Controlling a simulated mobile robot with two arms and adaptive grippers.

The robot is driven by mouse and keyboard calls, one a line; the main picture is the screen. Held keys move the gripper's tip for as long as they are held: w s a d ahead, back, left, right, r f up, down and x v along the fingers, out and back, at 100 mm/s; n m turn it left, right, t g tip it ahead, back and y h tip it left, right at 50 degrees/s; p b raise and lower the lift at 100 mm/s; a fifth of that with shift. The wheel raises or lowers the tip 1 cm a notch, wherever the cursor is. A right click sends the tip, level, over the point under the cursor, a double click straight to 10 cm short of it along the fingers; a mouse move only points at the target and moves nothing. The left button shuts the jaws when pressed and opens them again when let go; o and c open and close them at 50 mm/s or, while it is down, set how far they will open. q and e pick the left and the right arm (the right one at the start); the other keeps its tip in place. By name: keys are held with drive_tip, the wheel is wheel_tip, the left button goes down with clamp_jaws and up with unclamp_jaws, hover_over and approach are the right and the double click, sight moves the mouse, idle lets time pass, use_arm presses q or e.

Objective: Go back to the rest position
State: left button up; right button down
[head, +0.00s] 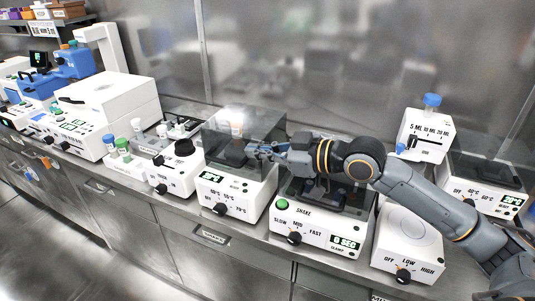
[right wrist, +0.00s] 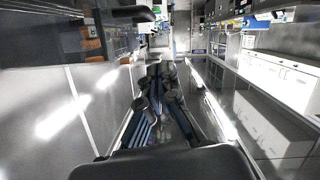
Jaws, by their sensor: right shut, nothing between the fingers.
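My right arm (head: 400,185) comes in from the right in the head view and reaches left over the bench machines. My right gripper (head: 262,150) is at its end, in front of the dark clear cover of the machine with the green display (head: 212,176). It is shut and empty. In the right wrist view the dark gripper with blue parts (right wrist: 160,105) points along the length of the lab. Whether it touches the cover cannot be told. My left gripper is not in view.
The shaker (head: 315,232) stands beneath the arm. A LOW/HIGH plate unit (head: 408,245) and a white dispenser with a blue cap (head: 425,130) stand right of it. Tubes with green and blue caps (head: 122,148) stand left. The steel wall (head: 300,60) is behind; the floor (head: 60,250) is clear.

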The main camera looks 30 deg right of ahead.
drive_tip(key=s+a+f+m+g+h, duration=0.15)
drive_tip(key=s+f, duration=0.35)
drive_tip(key=f, duration=0.5)
drive_tip(key=s+a+f+m+g+h, duration=0.15)
drive_tip(key=s+f, duration=0.35)
drive_tip(key=f, duration=0.5)
drive_tip(key=s+d+f+m+g+h, duration=0.1)
drive_tip(key=s+f+m+g+h, duration=0.2)
drive_tip(key=s+f, duration=0.45)
drive_tip(key=s+f+m+g+h, duration=0.25)
drive_tip(key=s+f, duration=0.25)
drive_tip(key=s, duration=0.6)
wheel_tip(320, 180, down, 26)
drive_tip(key=s+g, duration=0.2)
drive_tip(key=s+d+f+p, duration=0.1)
drive_tip(key=s+d+f, duration=0.2)
drive_tip(key=s+f, duration=1.1)
drive_tip(key=shift+s+d+f+n+g+h, duration=0.15)
drive_tip(key=shift+s+n+g+h, duration=0.2)
drive_tip(key=shift+s, duration=0.7)
